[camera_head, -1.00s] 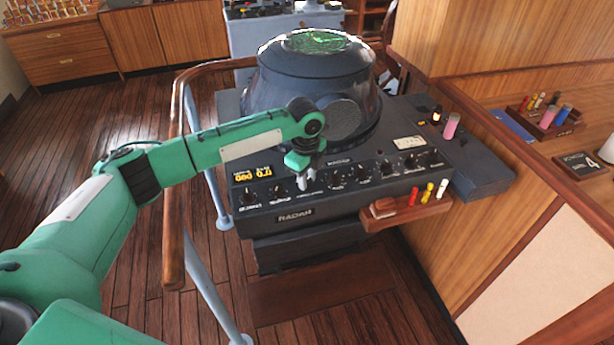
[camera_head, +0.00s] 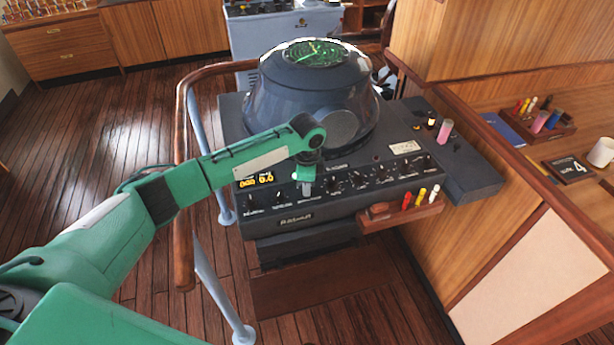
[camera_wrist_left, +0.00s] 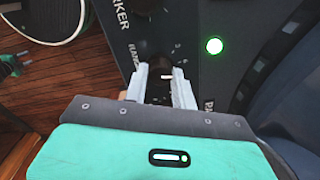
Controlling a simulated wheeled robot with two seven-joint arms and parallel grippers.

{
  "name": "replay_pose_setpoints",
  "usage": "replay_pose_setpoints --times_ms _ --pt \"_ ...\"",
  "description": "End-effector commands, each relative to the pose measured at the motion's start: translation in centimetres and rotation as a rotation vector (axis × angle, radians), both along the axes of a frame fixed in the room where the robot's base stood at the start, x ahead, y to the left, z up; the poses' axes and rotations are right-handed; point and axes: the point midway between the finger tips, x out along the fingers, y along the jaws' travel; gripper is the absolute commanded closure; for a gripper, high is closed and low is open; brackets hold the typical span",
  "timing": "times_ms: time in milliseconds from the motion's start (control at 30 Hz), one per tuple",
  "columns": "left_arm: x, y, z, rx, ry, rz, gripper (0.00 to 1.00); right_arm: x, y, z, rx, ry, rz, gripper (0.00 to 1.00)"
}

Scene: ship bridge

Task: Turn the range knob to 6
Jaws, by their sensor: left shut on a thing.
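The dark radar console (camera_head: 375,203) has a row of black knobs along its sloped front panel. My left gripper (camera_head: 306,190) points down onto this row, left of the middle. In the left wrist view its two pale fingers (camera_wrist_left: 166,88) are shut on a dark knob, the range knob (camera_wrist_left: 157,66), beside a partly hidden label starting "RAN". The knob's number scale is mostly hidden or too small to read. An amber display (camera_head: 256,181) sits left of the gripper. My right gripper is out of view.
A wooden handrail (camera_head: 183,150) on blue-grey posts curves left of the console, close under my left arm. A small wooden tray (camera_head: 380,213) with coloured markers juts from the console's front right. The radar dome (camera_head: 300,95) rises behind the panel. A green light (camera_wrist_left: 214,46) glows near the gripper.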

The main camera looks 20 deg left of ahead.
Motion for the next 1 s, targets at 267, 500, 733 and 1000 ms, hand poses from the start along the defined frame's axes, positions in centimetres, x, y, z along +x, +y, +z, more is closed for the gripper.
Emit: replay_pose_setpoints --times_ms 267,500,733,1000 --pt "0.0 0.0 0.2 0.0 0.001 0.145 0.96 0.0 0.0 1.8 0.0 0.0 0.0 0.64" --pt "0.0 0.0 0.0 0.001 0.0 0.199 0.96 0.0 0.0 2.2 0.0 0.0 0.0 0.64" --pt "0.0 0.0 0.0 0.002 0.0 0.208 0.96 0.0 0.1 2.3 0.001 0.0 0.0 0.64" --pt "0.0 0.0 0.0 0.002 -0.001 0.206 0.6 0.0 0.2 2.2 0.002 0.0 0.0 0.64"
